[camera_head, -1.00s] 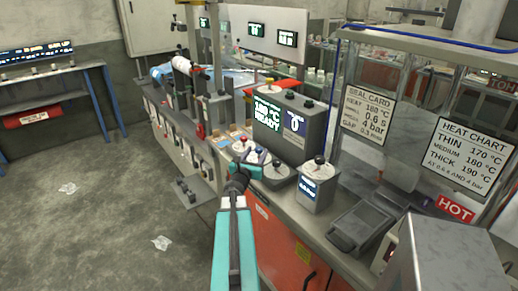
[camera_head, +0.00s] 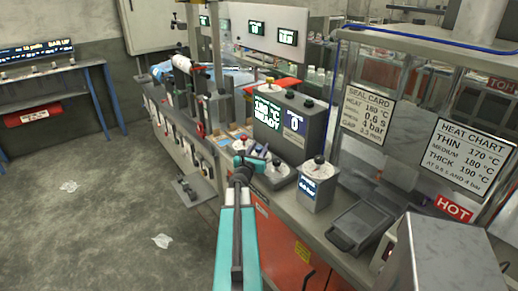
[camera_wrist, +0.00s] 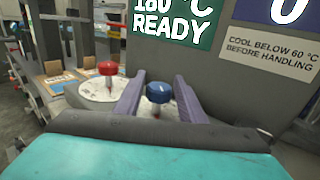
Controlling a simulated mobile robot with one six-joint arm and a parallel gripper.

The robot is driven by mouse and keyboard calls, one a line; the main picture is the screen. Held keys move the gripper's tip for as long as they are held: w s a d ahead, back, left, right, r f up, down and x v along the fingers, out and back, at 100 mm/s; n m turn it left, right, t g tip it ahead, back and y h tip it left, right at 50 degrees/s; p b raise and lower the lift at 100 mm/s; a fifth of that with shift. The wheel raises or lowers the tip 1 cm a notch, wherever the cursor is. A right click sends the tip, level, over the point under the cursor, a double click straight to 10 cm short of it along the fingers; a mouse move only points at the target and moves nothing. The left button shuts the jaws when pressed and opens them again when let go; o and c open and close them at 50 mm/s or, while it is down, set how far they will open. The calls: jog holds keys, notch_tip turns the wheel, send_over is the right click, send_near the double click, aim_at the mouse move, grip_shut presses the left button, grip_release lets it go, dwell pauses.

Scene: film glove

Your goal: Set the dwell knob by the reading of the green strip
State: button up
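In the wrist view my gripper (camera_wrist: 158,82) has its two purple fingers apart, one on each side of a blue knob (camera_wrist: 158,94). Gaps show between the knob and both fingers. A red knob (camera_wrist: 107,69) on a round white dial (camera_wrist: 92,92) is just left of the fingers. No label reading dwell is legible. In the head view my gripper (camera_head: 251,161) is over the row of dials below a grey box. A green panel (camera_head: 267,113) on that box reads 180 °C READY; a purple panel (camera_head: 294,122) reads 0. I cannot make out a separate green strip.
A dark knob (camera_head: 277,162) is right of my gripper, and a separate box (camera_head: 318,187) with a black knob stands further right. A dark tray (camera_head: 361,226), a seal card (camera_head: 367,113) and a heat chart (camera_head: 470,156) are to the right. The floor at left is mostly open.

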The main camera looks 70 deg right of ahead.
jog(key=c, duration=0.6)
jog(key=shift+c, duration=0.2)
jog(key=shift+w+r+m+g+p, duration=0.1)
jog(key=shift+m+g+p, duration=0.55)
jog(key=shift+g, duration=0.35)
jog(key=shift+m+g+p, duration=0.35)
jog(key=shift+g, duration=0.25)
jog(key=m+g+y, duration=0.1)
jog(key=m+g, duration=0.1)
jog(key=g, duration=0.1)
jog(key=shift+w+d+g, duration=0.1)
jog(key=shift+g, duration=0.2)
jog(key=m+g+y, duration=0.2)
jog(key=m+g, duration=0.1)
jog(key=g, duration=0.1)
jog(key=shift+m+g, duration=0.4)
jog(key=shift+m+g+y, duration=0.8)
jog(key=shift+g+y, duration=0.2)
jog(key=shift+s, duration=0.2)
